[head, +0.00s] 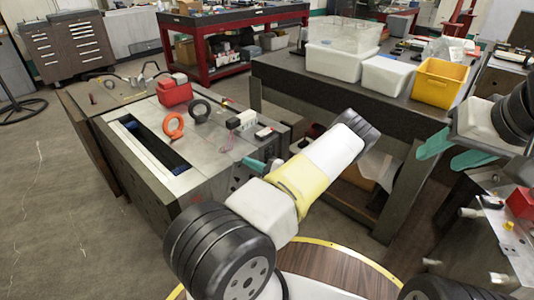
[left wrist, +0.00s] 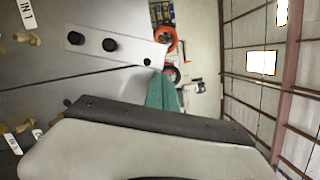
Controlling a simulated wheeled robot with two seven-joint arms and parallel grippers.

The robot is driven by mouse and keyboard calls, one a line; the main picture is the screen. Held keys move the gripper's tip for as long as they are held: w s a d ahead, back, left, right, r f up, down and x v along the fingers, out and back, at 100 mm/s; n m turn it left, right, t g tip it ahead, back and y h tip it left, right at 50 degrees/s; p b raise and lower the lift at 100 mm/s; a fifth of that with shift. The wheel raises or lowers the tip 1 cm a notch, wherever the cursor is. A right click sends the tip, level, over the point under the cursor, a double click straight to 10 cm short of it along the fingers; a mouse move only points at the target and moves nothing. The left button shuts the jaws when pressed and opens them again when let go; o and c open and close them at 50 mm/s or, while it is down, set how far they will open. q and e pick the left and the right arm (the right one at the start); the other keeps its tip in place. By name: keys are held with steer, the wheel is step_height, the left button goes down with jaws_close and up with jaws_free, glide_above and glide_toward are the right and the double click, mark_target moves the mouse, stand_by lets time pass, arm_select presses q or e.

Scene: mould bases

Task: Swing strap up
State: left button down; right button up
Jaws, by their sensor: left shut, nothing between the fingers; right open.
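The mould base (head: 160,190) stands left of centre in the head view, with a long open slot in its top. In the left wrist view a pale metal strap (left wrist: 92,42) lies on its grey side face, with two black bolt heads and a small dark hole. A seam runs beside the strap. My left gripper (head: 253,164) is at the near side face; its teal fingers (left wrist: 161,90) are shut and empty, close to the strap's right end. I cannot tell whether they touch it. My right gripper (head: 455,150) is open and empty at the right, away from the mould base.
An orange ring (head: 173,126), a black ring (head: 199,110) and a red box (head: 174,92) sit on the mould base top. Brass fittings (left wrist: 20,38) stick out of the side face. A dark table with white bins and a yellow bin (head: 437,82) stands behind, right.

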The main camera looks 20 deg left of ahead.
mark_target(239, 164)
arm_select(q)
steer(key=shift+s+a+r+n+h, duration=0.15)
steer(key=shift+s+a+r+n, duration=0.25)
steer(key=shift+s+n, duration=0.35)
steer(key=shift+s+a+r+n+h, duration=0.1)
steer(key=shift+s+a+r+n, duration=0.15)
steer(key=shift+s+r+n, duration=0.45)
steer(key=shift+s+a+r+n+h, duration=0.15)
steer(key=shift+s+a+n, duration=0.3)
steer(key=shift+s, duration=0.65)
